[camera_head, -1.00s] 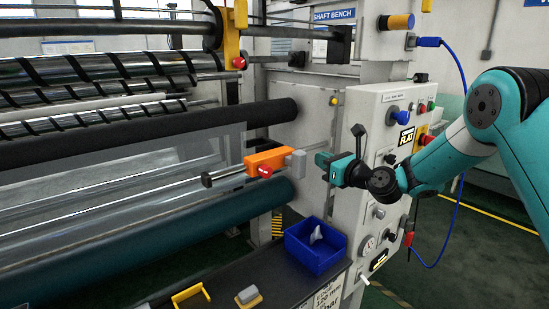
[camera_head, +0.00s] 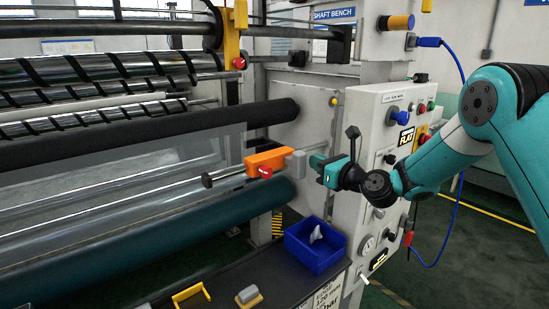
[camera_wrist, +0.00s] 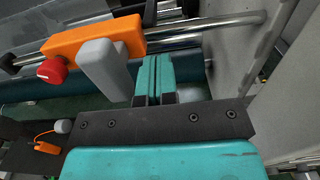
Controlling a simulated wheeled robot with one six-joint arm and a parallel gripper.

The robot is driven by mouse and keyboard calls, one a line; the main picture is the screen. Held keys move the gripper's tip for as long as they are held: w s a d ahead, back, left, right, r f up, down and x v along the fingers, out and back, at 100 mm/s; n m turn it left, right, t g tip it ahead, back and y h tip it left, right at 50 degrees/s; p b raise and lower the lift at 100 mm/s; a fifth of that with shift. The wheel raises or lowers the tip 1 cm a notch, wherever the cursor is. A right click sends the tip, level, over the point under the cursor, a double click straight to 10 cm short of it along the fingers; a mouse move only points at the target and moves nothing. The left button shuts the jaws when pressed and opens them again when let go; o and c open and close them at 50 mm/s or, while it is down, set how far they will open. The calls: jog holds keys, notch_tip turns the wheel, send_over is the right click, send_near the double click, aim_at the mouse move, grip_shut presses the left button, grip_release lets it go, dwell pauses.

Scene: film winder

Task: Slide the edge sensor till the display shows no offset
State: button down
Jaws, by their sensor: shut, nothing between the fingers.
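The edge sensor is an orange block (camera_head: 266,157) on a steel rail, with a grey block (camera_head: 296,163) on its right and a red knob (camera_head: 265,171) in front. In the wrist view the orange body (camera_wrist: 75,40), grey block (camera_wrist: 108,72) and red knob (camera_wrist: 52,70) fill the upper left. My gripper (camera_head: 316,161) is shut and empty, just right of the grey block. In the wrist view its fingers (camera_wrist: 153,80) are close beside that block; I cannot tell whether they touch. A small dark display (camera_head: 406,137) on the white panel has pale characters too small to read surely.
The white machine cabinet (camera_head: 345,110) with knobs and buttons stands right of the sensor, behind my gripper. Clear film (camera_head: 130,160) and dark rollers lie left. A blue bin (camera_head: 314,248) sits on the bench below. A blue cable (camera_head: 461,75) hangs at right.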

jog(key=s+a+p, duration=0.2)
jog(key=s+a, duration=0.2)
jog(key=a, duration=0.1)
jog(key=shift+s+a, duration=0.15)
jog(key=shift+a, duration=0.25)
dwell(3.6)
jog(key=shift+d, duration=0.1)
dwell(0.6)
jog(key=shift+w+d, duration=0.9)
jog(key=shift+d, duration=0.25)
jog(key=shift+s+d+f, duration=0.15)
jog(key=shift+s+d, duration=0.15)
jog(key=shift+s, duration=0.1)
jog(key=b, duration=0.6)
send_near(306, 166)
jog(key=shift+s, duration=0.1)
